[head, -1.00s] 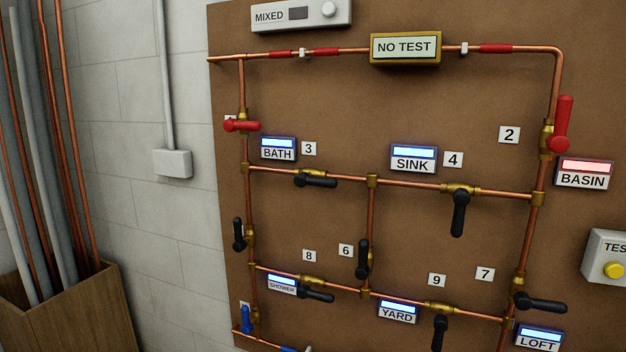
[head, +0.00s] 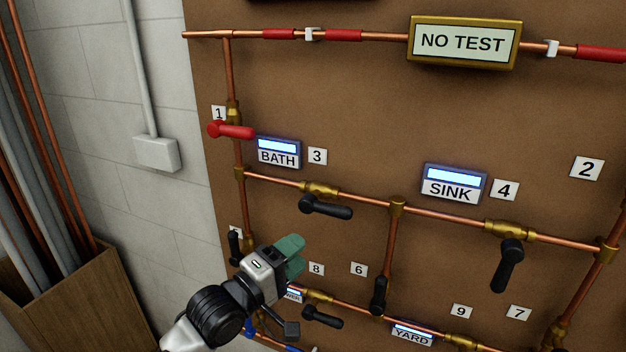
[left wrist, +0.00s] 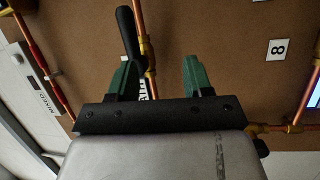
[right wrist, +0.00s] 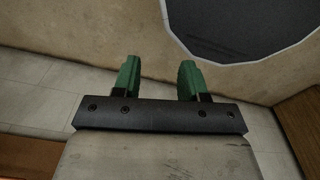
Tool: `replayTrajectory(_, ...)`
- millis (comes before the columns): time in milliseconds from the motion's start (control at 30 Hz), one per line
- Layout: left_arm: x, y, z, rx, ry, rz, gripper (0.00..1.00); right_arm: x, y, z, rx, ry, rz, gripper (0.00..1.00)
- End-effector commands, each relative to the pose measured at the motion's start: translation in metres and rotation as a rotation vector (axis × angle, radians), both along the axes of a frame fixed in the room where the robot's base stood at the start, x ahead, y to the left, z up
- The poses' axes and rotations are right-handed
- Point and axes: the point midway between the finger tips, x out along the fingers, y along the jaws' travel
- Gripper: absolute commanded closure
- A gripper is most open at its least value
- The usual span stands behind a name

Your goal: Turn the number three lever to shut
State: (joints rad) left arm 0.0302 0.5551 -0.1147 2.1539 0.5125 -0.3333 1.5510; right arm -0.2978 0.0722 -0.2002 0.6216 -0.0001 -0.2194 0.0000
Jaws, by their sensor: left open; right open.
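The number three lever (head: 325,206) is black. In the head view it hangs just under its brass valve (head: 320,188), below the white 3 tag (head: 317,156), with its handle pointing right, roughly along the pipe. My left gripper (head: 293,255) has green fingers, is open and empty, and is below and left of that lever, apart from it in the picture. In the left wrist view the gripper (left wrist: 160,76) faces the board; a different black lever (left wrist: 128,34) shows beside one finger. My right gripper (right wrist: 158,76) is open and empty, facing a wall and floor.
The red number 1 lever (head: 232,131), BATH display (head: 278,152) and SINK display (head: 454,184) surround the spot. The number 4 lever (head: 508,262) hangs down at right. The number 6 lever (head: 379,295) is lower. A wooden box of pipes (head: 75,310) stands at left.

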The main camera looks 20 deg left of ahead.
Motion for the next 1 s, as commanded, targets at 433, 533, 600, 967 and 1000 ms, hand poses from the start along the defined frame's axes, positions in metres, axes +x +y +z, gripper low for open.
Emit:
replayTrajectory(433, 0.026, -0.028, 0.048, -0.069, -0.032, -0.053, 0.50, -0.010, -0.009, 0.024, -0.012, 0.017, 0.003, 0.57)
replayTrajectory(533, 0.043, -0.036, 0.051, -0.068, -0.031, -0.053, 0.50, -0.011, -0.009, 0.031, -0.013, 0.019, 0.003, 0.57)
replayTrajectory(600, 0.054, -0.042, 0.053, -0.068, -0.032, -0.053, 0.50, -0.010, -0.009, 0.035, -0.012, 0.018, 0.003, 0.57)
replayTrajectory(967, 0.083, -0.055, 0.055, -0.065, -0.032, -0.052, 0.50, -0.001, -0.008, 0.045, -0.011, 0.003, 0.003, 0.57)
replayTrajectory(1000, 0.083, -0.055, 0.055, -0.065, -0.032, -0.052, 0.50, -0.001, -0.008, 0.045, -0.011, 0.003, 0.003, 0.57)
